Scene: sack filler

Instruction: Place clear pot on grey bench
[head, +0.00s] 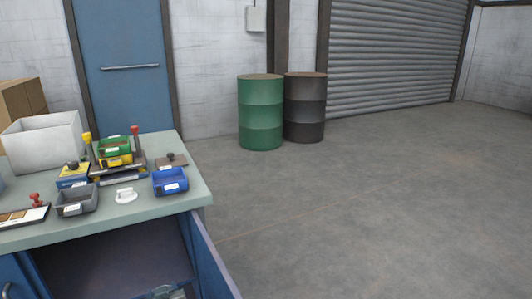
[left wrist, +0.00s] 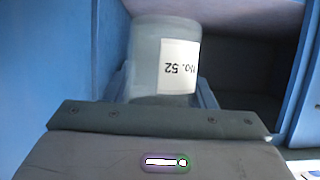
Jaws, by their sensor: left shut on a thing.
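The clear pot (left wrist: 150,50) is a translucent cylinder with a white label reading "No. 52", upside down in the left wrist view. My left gripper (left wrist: 163,90) is shut on it, with a finger on either side. Blue cabinet walls surround them in that view. The grey bench (head: 150,211) has a grey-green top and stands at the left of the head view, above an open blue cabinet. A small, cut-off shape shows low in that cabinet; I cannot tell what it is. My right gripper is in neither view.
On the bench are a white box (head: 45,143), a grey bin (head: 77,201), a blue bin (head: 170,182), stacked coloured bins (head: 115,150) and a white item (head: 126,195). The front strip of the top is bare. An open cabinet door (head: 212,255) juts forward. The floor to the right is clear.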

